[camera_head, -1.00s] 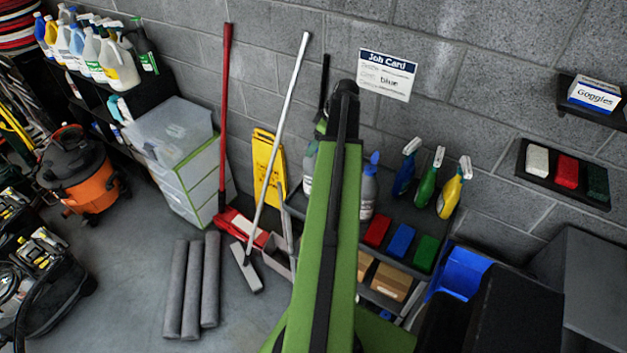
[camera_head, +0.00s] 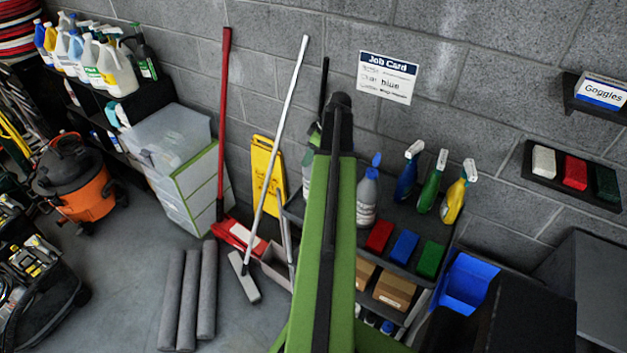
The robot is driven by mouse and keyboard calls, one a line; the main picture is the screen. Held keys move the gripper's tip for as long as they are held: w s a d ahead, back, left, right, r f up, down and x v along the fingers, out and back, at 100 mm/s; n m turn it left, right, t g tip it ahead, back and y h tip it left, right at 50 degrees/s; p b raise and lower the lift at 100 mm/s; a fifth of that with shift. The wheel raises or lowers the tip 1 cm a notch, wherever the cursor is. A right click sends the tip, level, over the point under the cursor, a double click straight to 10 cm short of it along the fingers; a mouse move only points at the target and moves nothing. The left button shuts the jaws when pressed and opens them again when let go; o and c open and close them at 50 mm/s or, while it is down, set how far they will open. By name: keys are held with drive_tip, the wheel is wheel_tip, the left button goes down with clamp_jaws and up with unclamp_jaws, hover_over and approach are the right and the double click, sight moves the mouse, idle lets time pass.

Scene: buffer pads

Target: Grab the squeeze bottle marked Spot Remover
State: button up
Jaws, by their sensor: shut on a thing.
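My green arm rises through the middle of the view to a dark joint at its top. My gripper is hidden behind it, so its hold on anything does not show. A grey squeeze bottle (camera_head: 367,199) with a blue tip stands on the dark cart just right of my arm. Its label is too small to read. Another pale bottle (camera_head: 307,176) shows partly at the left edge of my arm, mostly covered. I cannot tell which bottle is marked Spot Remover.
Blue (camera_head: 408,174), green (camera_head: 430,184) and yellow (camera_head: 456,197) spray bottles stand right of the grey bottle. Red (camera_head: 380,236), blue (camera_head: 404,247) and green (camera_head: 430,258) pads lie in front. A yellow floor sign (camera_head: 266,175) stands left.

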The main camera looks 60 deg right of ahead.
clamp_jaws()
